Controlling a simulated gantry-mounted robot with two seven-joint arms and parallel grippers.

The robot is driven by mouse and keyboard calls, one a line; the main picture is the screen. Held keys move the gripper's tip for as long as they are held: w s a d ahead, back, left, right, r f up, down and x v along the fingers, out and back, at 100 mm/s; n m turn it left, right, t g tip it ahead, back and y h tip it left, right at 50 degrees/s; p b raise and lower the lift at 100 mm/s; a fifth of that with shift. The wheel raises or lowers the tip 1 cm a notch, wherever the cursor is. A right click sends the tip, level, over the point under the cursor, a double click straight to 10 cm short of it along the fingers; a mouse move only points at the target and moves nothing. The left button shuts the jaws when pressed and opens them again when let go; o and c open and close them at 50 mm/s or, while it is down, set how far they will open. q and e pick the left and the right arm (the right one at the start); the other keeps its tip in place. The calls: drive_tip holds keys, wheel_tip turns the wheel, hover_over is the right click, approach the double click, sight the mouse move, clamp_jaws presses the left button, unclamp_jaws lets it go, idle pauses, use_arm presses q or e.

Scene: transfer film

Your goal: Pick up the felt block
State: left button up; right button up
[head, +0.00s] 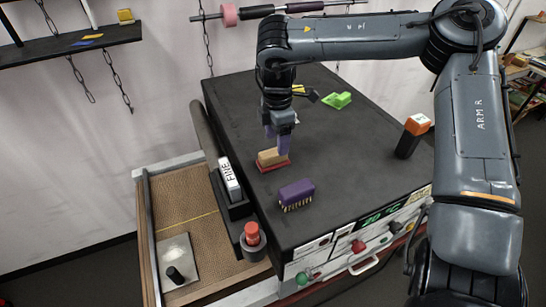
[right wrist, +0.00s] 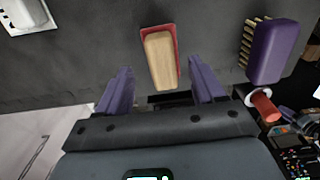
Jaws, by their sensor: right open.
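The felt block (head: 272,159), a tan wooden block with a red base, lies on the dark table top near its left edge. My right gripper (head: 278,143) points down just above and behind it, its purple fingers apart. In the right wrist view the felt block (right wrist: 160,58) shows between and beyond the two open fingers of the right gripper (right wrist: 160,75). Nothing is held. I cannot tell whether a finger touches the block. My left gripper is in neither view.
A purple brush (head: 297,193) lies close to the block, nearer the front edge. A green object (head: 338,100) is at the back, and an orange-and-black object (head: 411,135) stands right. A white block marked FINE (head: 229,178) and a red cylinder (head: 252,234) sit beside the table top.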

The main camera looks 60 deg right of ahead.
sight(273, 152)
drive_tip(key=f, duration=0.1)
drive_tip(key=f+p, duration=0.1)
drive_tip(key=f, duration=0.1)
drive_tip(key=a+f, duration=0.1)
drive_tip(key=shift+w+f+p, duration=0.15)
drive_tip(key=shift+w+p, duration=0.1)
drive_tip(key=shift+p, duration=0.1)
drive_tip(key=shift+f, duration=0.5)
drive_tip(key=c, duration=0.9)
drive_tip(key=shift+r, duration=0.1)
